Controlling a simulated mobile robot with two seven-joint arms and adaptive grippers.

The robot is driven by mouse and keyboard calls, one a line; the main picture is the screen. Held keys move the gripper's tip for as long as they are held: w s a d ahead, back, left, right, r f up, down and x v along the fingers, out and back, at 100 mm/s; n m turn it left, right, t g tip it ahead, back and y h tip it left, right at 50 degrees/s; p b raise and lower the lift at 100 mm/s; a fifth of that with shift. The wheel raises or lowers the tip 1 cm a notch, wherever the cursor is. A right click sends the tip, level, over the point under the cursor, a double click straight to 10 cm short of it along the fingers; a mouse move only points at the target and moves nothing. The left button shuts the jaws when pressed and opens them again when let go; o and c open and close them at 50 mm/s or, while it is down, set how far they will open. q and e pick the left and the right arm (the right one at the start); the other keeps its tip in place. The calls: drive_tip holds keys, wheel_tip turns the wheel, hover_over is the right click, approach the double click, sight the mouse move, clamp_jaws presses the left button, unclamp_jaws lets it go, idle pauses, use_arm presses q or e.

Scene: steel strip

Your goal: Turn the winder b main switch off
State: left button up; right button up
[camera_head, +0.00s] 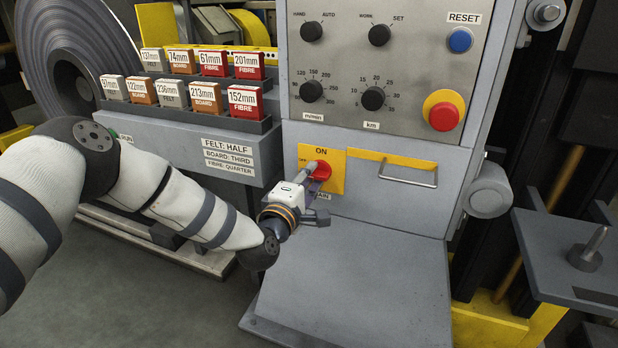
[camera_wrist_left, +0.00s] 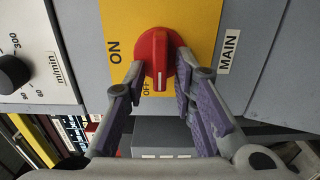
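The main switch (camera_head: 321,171) is a red rotary knob on a yellow plate marked ON at the top, low on the grey cabinet. In the left wrist view the red knob (camera_wrist_left: 158,62) has a white mark at its lower end, on the side of the OFF label (camera_wrist_left: 147,92); ON is to its left and MAIN to its right. My left gripper (camera_head: 316,172) is at the switch. In the left wrist view its fingers (camera_wrist_left: 160,77) are apart, one on each side of the knob's handle, with gaps showing; contact cannot be told. My right gripper is not in view.
Above are black selector knobs, a blue reset button (camera_head: 459,40) and a red emergency button (camera_head: 444,116). A metal handle (camera_head: 408,172) is right of the switch. Left stands a rack of labelled blocks (camera_head: 205,98). A grey sloping panel (camera_head: 350,285) lies below.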

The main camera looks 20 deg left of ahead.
use_arm(q)
drive_tip(key=s, duration=1.2)
drive_tip(key=shift+a, duration=0.25)
